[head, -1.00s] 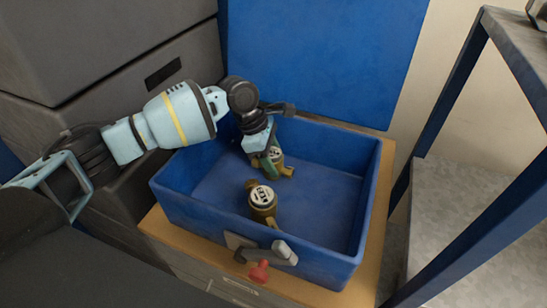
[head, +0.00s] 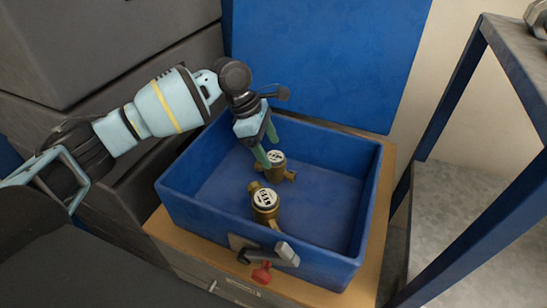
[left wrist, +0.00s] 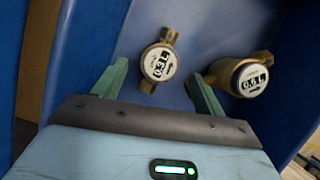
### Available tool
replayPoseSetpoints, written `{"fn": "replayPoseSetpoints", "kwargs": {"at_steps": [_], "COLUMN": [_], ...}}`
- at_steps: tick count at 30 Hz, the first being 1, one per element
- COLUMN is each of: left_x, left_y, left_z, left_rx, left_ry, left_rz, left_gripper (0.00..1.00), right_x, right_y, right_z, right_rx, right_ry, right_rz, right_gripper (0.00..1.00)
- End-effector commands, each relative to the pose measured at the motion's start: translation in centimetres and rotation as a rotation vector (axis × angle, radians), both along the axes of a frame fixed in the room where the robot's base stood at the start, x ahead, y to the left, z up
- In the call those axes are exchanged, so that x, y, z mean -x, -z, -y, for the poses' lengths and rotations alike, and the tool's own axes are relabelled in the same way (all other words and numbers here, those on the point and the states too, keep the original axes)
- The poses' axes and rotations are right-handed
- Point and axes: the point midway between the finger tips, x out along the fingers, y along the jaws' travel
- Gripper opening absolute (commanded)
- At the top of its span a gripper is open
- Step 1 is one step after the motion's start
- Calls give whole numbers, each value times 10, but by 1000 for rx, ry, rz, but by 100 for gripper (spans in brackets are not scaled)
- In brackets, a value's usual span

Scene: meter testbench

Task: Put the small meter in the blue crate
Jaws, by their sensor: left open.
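The small meter (head: 277,162), brass with a white round face, sits inside the blue crate (head: 325,244) towards its back. In the left wrist view the small meter (left wrist: 159,63) reads 0.3 L. My left gripper (head: 268,148) is open just above it, and in the left wrist view its spread fingers (left wrist: 158,86) are empty, with the meter beyond them. A larger brass meter (head: 265,202) lies in the crate nearer the front; it reads 0.6 L in the left wrist view (left wrist: 249,78). My right gripper is out of view.
The crate stands on a wooden-topped cabinet (head: 373,245). A grey handle (head: 283,255) and a red knob (head: 262,272) are at its front. A blue panel (head: 325,60) rises behind, grey boxes (head: 100,50) stand left, and a metal shelf (head: 480,210) stands right. The crate's right side is free.

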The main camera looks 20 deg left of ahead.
Motion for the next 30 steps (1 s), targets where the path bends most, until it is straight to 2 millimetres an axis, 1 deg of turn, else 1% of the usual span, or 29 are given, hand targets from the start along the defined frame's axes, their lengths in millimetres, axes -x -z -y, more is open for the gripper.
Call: {"fn": "replayPoseSetpoints", "kwargs": {"at_steps": [1,3,6,10,16,30], "left_x": [0,1,2,3,4,4], "left_y": [-14,-26,-41,-54,-61,-61], "left_z": [-5,-10,-16,-22,-25,-25], "left_rx": [1,0,0,0,-1,0], "left_ry": [-1,0,0,0,1,0], "left_rz": [7,6,5,3,0,0], "left_gripper": [72,72,72,72,72,72], "right_x": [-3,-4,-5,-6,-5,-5], "right_y": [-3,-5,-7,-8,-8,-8], "right_z": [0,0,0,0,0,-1], "right_rx": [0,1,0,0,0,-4], "right_ry": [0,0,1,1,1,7], "right_rz": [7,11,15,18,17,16], "right_gripper": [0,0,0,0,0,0]}}
